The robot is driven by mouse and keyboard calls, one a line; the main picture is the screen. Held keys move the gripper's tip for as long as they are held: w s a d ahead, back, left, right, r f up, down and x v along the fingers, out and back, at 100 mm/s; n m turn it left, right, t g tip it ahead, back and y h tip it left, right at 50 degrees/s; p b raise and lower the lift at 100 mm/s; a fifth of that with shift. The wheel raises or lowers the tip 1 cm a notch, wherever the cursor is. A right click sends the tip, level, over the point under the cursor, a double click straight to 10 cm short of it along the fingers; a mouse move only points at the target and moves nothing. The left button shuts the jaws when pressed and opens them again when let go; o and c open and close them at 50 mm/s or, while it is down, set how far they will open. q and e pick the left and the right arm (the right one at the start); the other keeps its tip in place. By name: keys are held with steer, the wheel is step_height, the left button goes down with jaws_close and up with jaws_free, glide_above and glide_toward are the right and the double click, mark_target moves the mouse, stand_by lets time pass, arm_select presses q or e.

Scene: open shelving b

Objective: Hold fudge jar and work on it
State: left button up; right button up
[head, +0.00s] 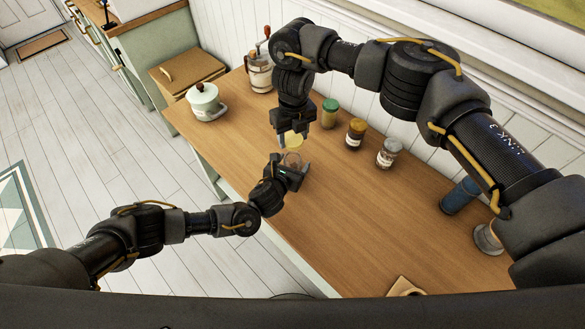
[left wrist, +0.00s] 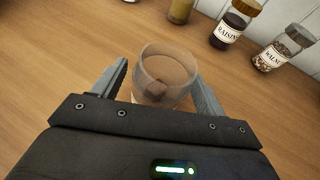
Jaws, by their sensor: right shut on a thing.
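The fudge jar, a clear glass jar (head: 291,160) with its top open, stands near the table's middle. In the left wrist view the jar (left wrist: 166,72) shows a brown lump inside; I see no label on it. My left gripper (head: 296,169) has its fingers apart, one on each side of the jar, with a small gap showing on the left side. My right gripper (head: 293,134) is above and behind the jar, pointing down, shut on a pale yellow lid (head: 293,140). The lid is apart from the jar.
Behind the jar on the wooden table (head: 350,220) stand a green-lidded jar (head: 329,114), a raisin jar (head: 355,134) and a walnut jar (head: 388,154). A white pot (head: 205,103) and a coffee grinder (head: 260,72) are at the far left. A blue container (head: 459,197) is on the right.

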arm_select(q)
steer(key=c, duration=1.3)
arm_select(e)
glide_above(294, 155)
steer(key=s, duration=0.3)
steer(key=shift+w+a+f, duration=0.1)
steer(key=shift+w+f, duration=0.05)
steer(key=shift+f, duration=1.1)
steer(key=shift+w+a+f, duration=0.1)
steer(key=shift+f, duration=1.15)
steer(key=shift+f, duration=0.9)
steer(key=shift+f, duration=0.5)
steer(key=shift+s+d+f, duration=0.1)
steer(key=shift+f, duration=0.3)
steer(key=shift+c, duration=0.3)
